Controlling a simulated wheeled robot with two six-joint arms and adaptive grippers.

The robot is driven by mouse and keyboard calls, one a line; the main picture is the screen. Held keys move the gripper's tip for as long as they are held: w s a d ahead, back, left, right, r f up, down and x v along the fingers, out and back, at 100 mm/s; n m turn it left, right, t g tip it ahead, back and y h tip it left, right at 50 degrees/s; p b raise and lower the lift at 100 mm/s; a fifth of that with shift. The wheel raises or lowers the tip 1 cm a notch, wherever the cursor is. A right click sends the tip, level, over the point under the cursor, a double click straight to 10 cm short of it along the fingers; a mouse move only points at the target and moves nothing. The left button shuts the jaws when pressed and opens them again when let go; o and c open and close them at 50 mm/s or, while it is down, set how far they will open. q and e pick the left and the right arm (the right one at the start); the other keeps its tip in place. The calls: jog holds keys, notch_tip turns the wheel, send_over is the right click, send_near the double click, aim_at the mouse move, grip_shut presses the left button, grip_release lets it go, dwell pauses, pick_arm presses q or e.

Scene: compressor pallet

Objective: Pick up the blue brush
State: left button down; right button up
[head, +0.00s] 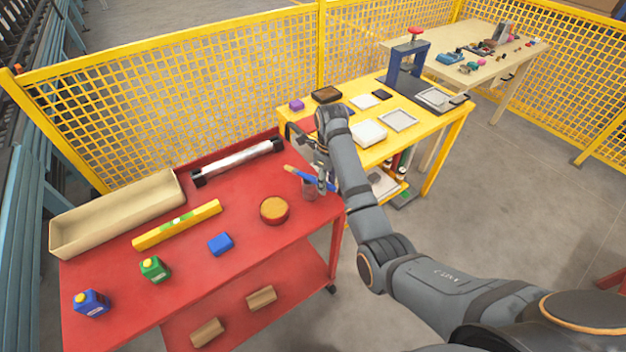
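The blue brush (302,174) is at the right end of the red table, with its tan end pointing up and left. My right gripper (323,182) points down right at the brush's blue part, at the cup's right side. The fingers are small and overlap the brush, so I cannot tell whether they are open or closed on it. My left gripper is not in view.
A yellow table (432,122) and mesh fence (190,90) stand behind.

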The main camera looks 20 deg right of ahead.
grip_shut()
